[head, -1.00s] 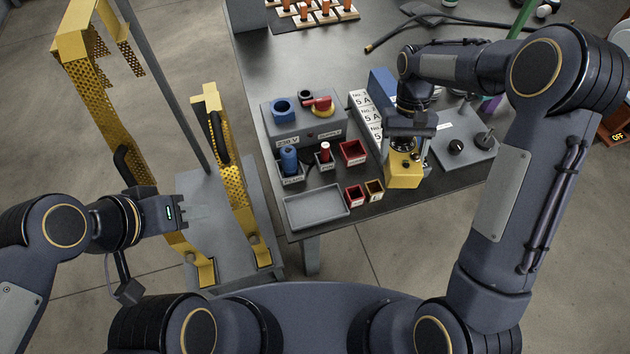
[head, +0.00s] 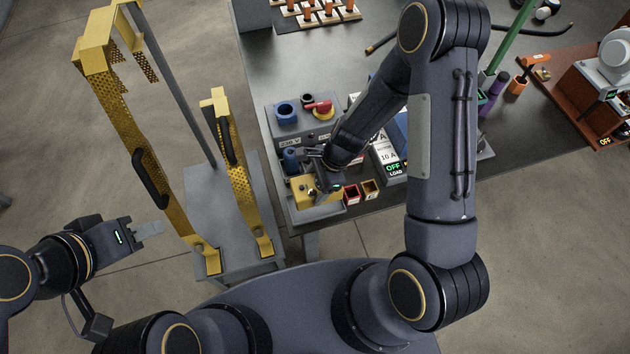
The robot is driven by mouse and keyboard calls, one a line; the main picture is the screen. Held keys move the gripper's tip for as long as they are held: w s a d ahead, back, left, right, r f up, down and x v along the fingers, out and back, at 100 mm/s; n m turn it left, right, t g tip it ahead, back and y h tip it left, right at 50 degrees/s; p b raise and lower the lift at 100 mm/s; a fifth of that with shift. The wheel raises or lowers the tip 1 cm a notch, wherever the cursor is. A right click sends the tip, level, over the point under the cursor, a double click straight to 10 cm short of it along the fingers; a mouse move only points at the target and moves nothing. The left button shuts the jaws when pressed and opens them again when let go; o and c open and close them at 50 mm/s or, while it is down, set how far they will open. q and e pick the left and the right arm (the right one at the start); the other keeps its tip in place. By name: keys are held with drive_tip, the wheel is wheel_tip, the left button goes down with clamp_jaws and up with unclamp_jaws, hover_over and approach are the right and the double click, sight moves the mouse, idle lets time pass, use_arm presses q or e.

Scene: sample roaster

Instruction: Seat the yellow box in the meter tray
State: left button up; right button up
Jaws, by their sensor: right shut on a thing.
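The yellow box (head: 302,190) is at the grey meter tray (head: 318,214) on the table's front left corner. My right gripper (head: 321,184) is shut on the box from above. The box covers most of the tray, and the gripper hides part of the box. I cannot tell whether the box rests on the tray floor or is held just above it.
A grey unit with blue and red knobs (head: 300,125) stands behind the tray. A blue part (head: 291,158) is close to the gripper. Small red and brown bins (head: 361,190) sit right of the tray. A yellow-railed cart (head: 238,200) stands left of the table.

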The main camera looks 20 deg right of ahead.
sight(314, 193)
drive_tip(key=shift+a, duration=0.1)
drive_tip(key=shift+a, duration=0.15)
drive_tip(key=shift+f+b, duration=2.05)
drive_tip(key=shift+f, duration=0.35)
drive_tip(key=shift+f, duration=0.15)
drive_tip(key=shift+f+b, duration=1)
drive_tip(key=shift+b, duration=0.05)
drive_tip(key=o, duration=1.4)
drive_tip(key=p+v, duration=0.1)
drive_tip(key=v, duration=0.7)
